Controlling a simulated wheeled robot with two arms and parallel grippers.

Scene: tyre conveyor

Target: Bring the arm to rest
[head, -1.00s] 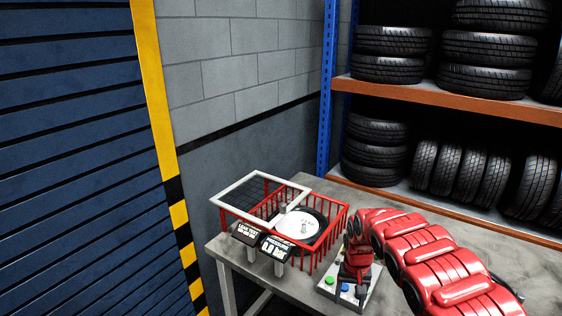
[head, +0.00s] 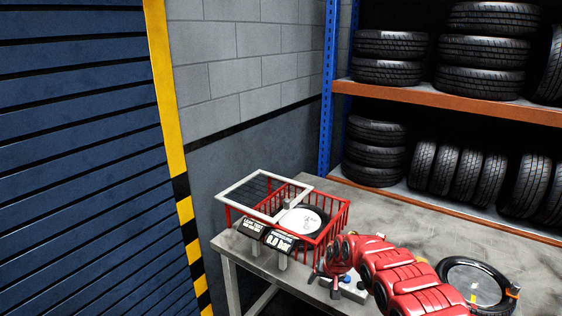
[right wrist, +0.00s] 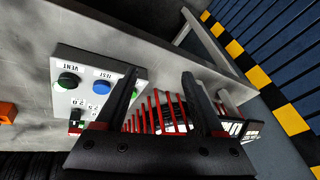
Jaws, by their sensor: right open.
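My right arm comes in from the lower right in the head view. Its gripper (head: 326,284) is open and empty, above the table's front edge beside the button panel (head: 357,288), which the arm partly hides. In the right wrist view the two dark fingers (right wrist: 160,84) are spread, with nothing held between them. The panel (right wrist: 88,100) there shows a green VENT button and a blue TEST button beside the fingers. My left gripper is not in view.
A red cage (head: 338,222) with a lid frame (head: 228,190) holds a wheel (head: 304,222). Two display boxes (head: 268,237) stand before it. A tyre (head: 476,264) lies on the grey table (head: 420,222) at right. Tyre shelves stand behind; a shutter is at left.

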